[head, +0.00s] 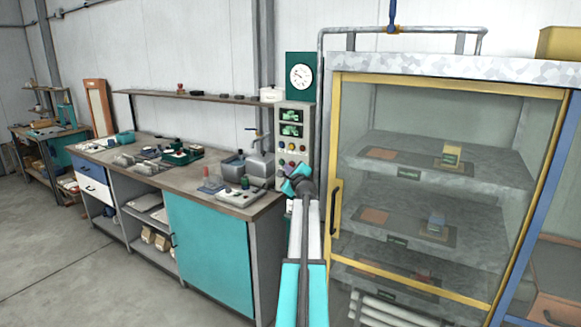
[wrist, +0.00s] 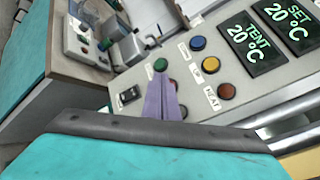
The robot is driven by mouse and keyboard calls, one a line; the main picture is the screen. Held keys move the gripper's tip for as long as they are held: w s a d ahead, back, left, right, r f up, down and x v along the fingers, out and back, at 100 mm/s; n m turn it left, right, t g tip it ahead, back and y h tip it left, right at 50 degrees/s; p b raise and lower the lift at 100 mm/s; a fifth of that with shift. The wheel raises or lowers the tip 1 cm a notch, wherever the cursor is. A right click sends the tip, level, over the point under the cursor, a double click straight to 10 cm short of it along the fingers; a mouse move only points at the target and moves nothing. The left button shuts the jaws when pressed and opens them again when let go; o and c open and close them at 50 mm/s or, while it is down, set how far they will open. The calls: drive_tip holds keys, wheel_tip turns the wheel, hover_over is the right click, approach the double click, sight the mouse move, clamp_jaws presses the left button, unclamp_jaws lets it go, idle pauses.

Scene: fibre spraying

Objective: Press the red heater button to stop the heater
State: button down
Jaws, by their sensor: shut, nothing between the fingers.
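The grey control panel (head: 283,156) stands at the right end of the workbench. The wrist view shows its red button (wrist: 226,91), with a HEAT label beside it. In the head view my gripper (head: 291,172) is at the panel's lower part. Contact cannot be told.
Two panel displays (wrist: 250,40) both read 20 °C, labelled TENT and SET. A yellow-framed glass cabinet (head: 440,80) with shelves stands close on the right. The workbench (head: 150,150) holding tools and trays is on the left. The floor (head: 60,260) at front left is clear.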

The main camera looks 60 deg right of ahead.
idle(0.3)
drive_tip(key=a+p, duration=0.1)
drive_tip(key=a, duration=0.4)
idle(0.5)
idle(0.8)
